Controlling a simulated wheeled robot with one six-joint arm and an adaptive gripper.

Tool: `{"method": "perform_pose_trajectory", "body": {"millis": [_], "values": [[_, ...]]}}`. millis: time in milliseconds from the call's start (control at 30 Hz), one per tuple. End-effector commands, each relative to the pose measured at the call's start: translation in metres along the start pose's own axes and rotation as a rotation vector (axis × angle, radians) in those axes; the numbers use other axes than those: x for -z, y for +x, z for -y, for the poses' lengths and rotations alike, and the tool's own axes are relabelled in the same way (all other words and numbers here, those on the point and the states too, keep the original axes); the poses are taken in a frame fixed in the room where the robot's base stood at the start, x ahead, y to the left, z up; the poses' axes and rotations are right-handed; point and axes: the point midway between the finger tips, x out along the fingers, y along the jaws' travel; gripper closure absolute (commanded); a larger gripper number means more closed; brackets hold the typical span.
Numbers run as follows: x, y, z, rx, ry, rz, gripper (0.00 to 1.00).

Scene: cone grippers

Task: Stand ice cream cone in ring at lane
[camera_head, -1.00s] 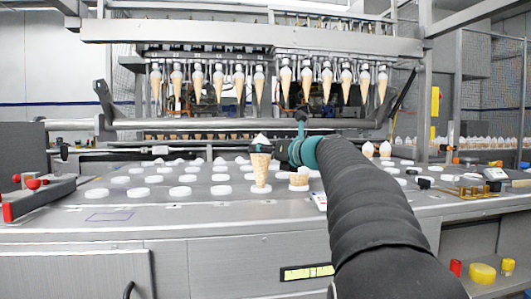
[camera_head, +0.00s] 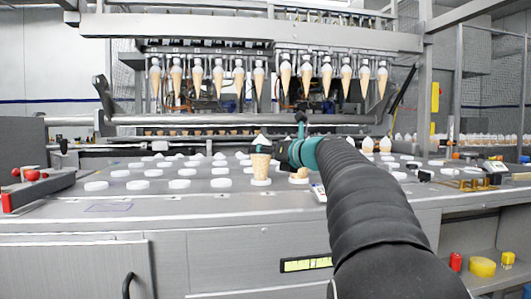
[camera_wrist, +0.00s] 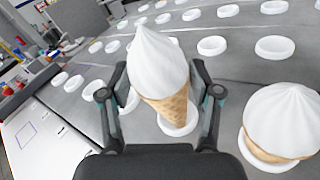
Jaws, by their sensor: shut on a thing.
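My gripper (camera_wrist: 160,88) is shut on an ice cream cone (camera_wrist: 168,104) with a white top, its fingers on both sides of it. The cone is upright in the head view (camera_head: 261,164), tilted only by the wrist view's angle. My gripper shows there (camera_head: 283,154) at its right. A white ring (camera_wrist: 181,128) lies at the cone's tip; it also shows in the head view (camera_head: 261,182). I cannot tell whether the tip is inside the ring or just above it.
Another cone (camera_wrist: 283,122) stands in a ring close to the right; my gripper partly hides it in the head view (camera_head: 300,174). Several empty rings (camera_head: 179,184) fill the table (camera_head: 200,203). Two more cones (camera_head: 376,146) stand farther right. Cones (camera_head: 238,78) hang from the rack behind.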

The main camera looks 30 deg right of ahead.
Motion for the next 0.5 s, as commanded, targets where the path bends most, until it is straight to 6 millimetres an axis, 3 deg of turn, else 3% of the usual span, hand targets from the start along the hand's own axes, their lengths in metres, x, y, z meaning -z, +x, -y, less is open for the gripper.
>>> {"method": "perform_pose_trajectory", "body": {"millis": [500], "values": [[0.0107,0.0005,0.0036,0.0,0.001,0.001,0.57]]}}
